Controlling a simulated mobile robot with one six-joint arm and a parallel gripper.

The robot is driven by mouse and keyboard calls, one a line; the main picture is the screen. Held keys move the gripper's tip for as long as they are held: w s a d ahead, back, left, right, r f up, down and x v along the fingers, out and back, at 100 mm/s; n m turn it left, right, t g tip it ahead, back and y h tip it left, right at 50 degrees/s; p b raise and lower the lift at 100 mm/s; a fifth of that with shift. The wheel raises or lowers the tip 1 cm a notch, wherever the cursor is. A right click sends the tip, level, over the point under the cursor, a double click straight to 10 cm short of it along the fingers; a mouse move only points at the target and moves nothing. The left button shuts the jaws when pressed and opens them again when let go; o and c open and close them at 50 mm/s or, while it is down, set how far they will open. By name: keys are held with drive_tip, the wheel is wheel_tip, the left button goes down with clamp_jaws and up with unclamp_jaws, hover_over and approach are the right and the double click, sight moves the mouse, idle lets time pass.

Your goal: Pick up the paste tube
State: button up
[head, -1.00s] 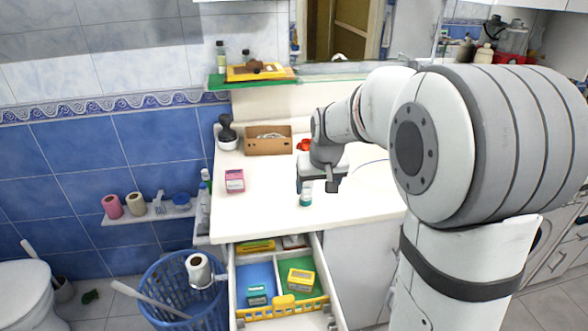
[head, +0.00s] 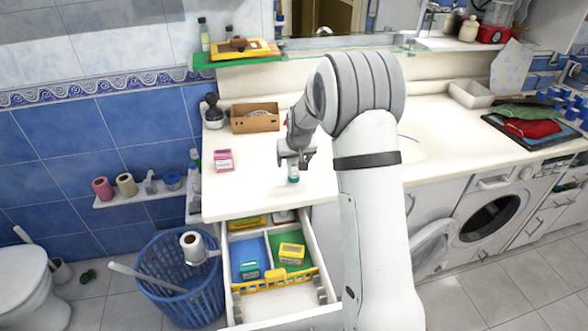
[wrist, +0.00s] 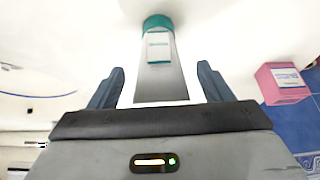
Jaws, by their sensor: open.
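The paste tube (head: 293,174) stands on the white counter near its front edge, with teal and white parts showing. In the wrist view the tube (wrist: 158,78) has a teal cap at the far end, a white label and a wide grey end towards me. My gripper (head: 296,160) is over the tube and hides its upper part in the head view. In the wrist view the fingers of my gripper (wrist: 160,82) are open, one on each side of the tube's wide end, with a gap on both sides.
A pink box (head: 223,160) lies left of the tube. A brown box (head: 255,118) and a dark-handled item (head: 213,112) stand behind. An open drawer (head: 275,281) with small boxes juts out below the counter. A blue basket (head: 180,282) stands left of it.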

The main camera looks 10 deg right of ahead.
drive_tip(key=shift+w+f, duration=0.2)
drive_tip(key=shift+f, duration=0.25)
drive_tip(key=c, duration=1)
drive_tip(key=shift+c, duration=0.6)
drive_tip(key=shift+r, duration=0.15)
